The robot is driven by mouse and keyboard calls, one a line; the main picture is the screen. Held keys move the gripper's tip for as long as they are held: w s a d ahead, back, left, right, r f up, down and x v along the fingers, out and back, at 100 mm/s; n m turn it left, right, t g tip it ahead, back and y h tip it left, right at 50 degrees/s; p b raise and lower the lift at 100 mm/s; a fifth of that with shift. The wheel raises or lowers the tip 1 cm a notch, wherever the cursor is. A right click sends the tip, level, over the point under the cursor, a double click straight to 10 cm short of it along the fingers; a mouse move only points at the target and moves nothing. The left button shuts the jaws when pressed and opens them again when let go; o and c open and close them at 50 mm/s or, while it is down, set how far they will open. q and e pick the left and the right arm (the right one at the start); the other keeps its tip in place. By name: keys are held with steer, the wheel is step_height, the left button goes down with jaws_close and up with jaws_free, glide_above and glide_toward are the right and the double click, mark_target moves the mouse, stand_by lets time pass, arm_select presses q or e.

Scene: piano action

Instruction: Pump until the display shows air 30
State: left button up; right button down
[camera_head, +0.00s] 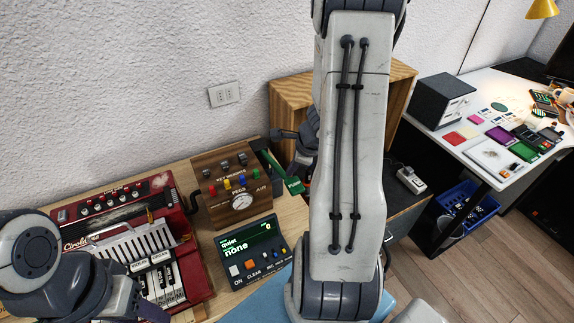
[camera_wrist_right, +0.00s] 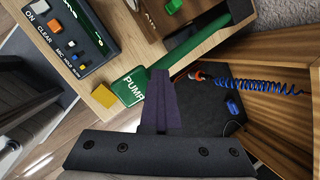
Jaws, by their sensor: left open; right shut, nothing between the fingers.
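The green pump lever (camera_wrist_right: 130,92), marked PUMP, sticks out from the side of a wooden box. It also shows in the head view (camera_head: 294,186), partly hidden by my right arm. My right gripper (camera_wrist_right: 162,92) is shut and empty, its purple fingers close beside the lever's end; I cannot tell whether they touch. The display unit (camera_head: 239,249) shows "quiet" and "none" in green; its small upper text is unreadable, so I cannot read an air number. The wooden box (camera_head: 225,172) carries a round gauge (camera_head: 242,201) beside the word AIR. My left gripper (camera_head: 140,302) is open, low over the keyboard.
A red keyboard instrument (camera_head: 188,245) lies left of the wooden box. A wooden cabinet (camera_head: 290,97) stands behind my right arm. A white desk (camera_head: 480,115) stands at right.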

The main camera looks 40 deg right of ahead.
steer(key=shift+s+a+f+b, duration=0.15)
steer(key=shift+s+f+b, duration=0.25)
steer(key=shift+f+b, duration=0.45)
stand_by(0.6)
steer(key=shift+r, duration=0.1)
stand_by(0.4)
steer(key=shift+w+d+r+p, duration=0.1)
steer(key=shift+w+r+p, duration=0.35)
steer(key=shift+r+p, duration=0.65)
steer(key=shift+w+d+r+p, duration=0.15)
steer(key=shift+w+r+p, duration=0.3)
steer(key=shift+r+p, duration=0.7)
steer(key=shift+w+d+r+p, duration=0.1)
steer(key=shift+w+r+p, duration=0.35)
steer(key=shift+r+p, duration=0.65)
steer(key=shift+f, duration=0.15)
steer(key=r+p, duration=0.1)
steer(key=p, duration=0.1)
steer(key=w+r+p, duration=0.1)
steer(key=r, duration=0.1)
steer(key=w+r+p, duration=0.1)
steer(key=p, duration=0.1)
steer(key=shift+d+r+p, duration=0.25)
steer(key=shift+p, duration=0.1)
